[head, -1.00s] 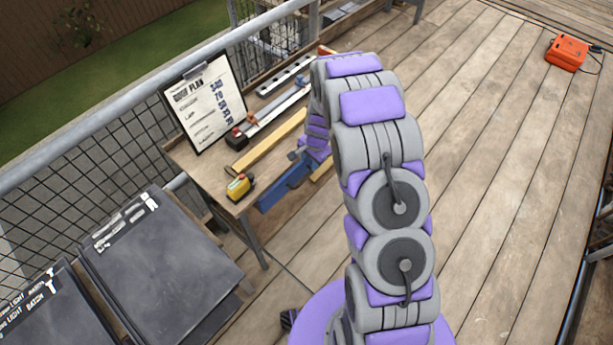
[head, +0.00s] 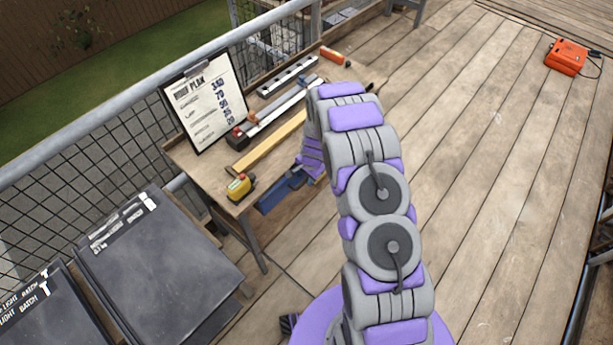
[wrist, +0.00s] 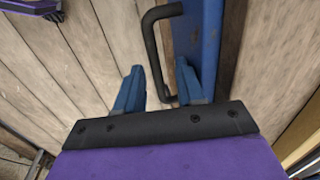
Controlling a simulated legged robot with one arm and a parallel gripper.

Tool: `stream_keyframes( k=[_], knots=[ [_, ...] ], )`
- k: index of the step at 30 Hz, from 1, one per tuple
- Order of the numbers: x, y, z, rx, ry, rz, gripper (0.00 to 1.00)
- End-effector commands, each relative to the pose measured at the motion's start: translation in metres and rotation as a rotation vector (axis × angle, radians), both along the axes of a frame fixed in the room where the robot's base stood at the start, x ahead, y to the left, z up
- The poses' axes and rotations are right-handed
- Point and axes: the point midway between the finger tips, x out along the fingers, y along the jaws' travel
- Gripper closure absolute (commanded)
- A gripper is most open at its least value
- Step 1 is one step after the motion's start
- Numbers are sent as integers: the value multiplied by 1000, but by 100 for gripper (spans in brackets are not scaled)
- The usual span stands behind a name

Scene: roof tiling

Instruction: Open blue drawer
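The blue drawer (head: 272,199) sits under the workbench's front edge in the head view, partly hidden by my arm. In the wrist view its blue front (wrist: 204,35) runs down the upper middle, with a black bar handle (wrist: 152,50) on its left side. My gripper (wrist: 160,68) is open, with its two blue fingers apart. The lower end of the handle shows between the fingers; I cannot tell whether they touch it. In the head view my gripper (head: 298,177) is small and close to the drawer front.
The workbench (head: 222,192) carries a clipboard (head: 207,100), a yellow tool (head: 240,186), a wooden strip (head: 268,143) and metal rails. Dark roofing sheets (head: 160,265) stand at lower left. A railing runs behind. Deck boards (head: 480,150) on the right are clear, with an orange case (head: 566,57) beyond.

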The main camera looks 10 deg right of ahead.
Motion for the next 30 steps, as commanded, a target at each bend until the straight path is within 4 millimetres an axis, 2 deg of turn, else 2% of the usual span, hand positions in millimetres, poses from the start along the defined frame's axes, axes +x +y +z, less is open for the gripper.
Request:
stream_keyframes(
  k=[2,14,30],
  knots=[
    [0,-1,0,1,1,-1,63],
    [0,0,0,-1,1,0,100],
    [-2,0,0,1,5,1,100]
  ],
)
